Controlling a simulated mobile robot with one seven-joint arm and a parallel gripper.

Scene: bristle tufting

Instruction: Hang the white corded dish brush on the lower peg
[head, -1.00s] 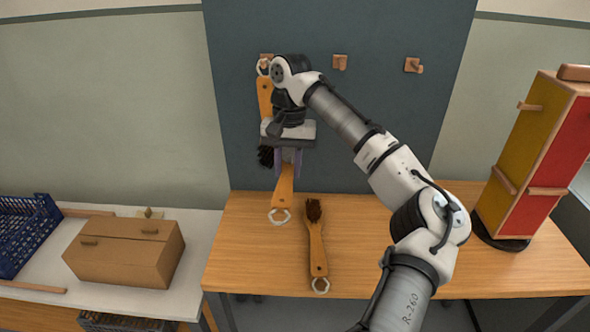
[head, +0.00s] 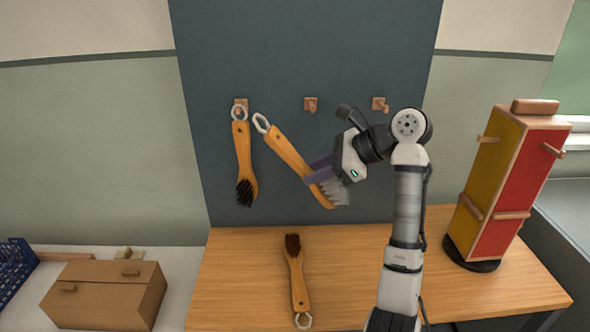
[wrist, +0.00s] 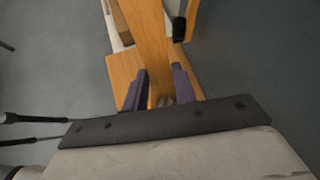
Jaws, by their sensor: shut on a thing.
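My gripper (head: 320,174) is shut on a brush (head: 285,150) with an orange-brown wooden handle, pale grey bristles and a white cord loop. It grips the brush near the bristle end, in front of the dark board. The brush is tilted, with its loop up and left and its bristles down and right. In the wrist view the handle (wrist: 150,45) runs up from between the fingers (wrist: 158,76). The tower at the right has a lower peg on its yellow face (head: 473,206) and another on its red face (head: 511,215), both away from the brush.
A dark-bristled brush (head: 242,160) hangs from the board's left peg (head: 240,103). The middle peg (head: 310,103) and right peg (head: 380,103) are bare. Another dark brush (head: 297,280) lies on the table (head: 350,270). A brown box (head: 105,292) stands left. The tower (head: 510,185) has upper pegs too.

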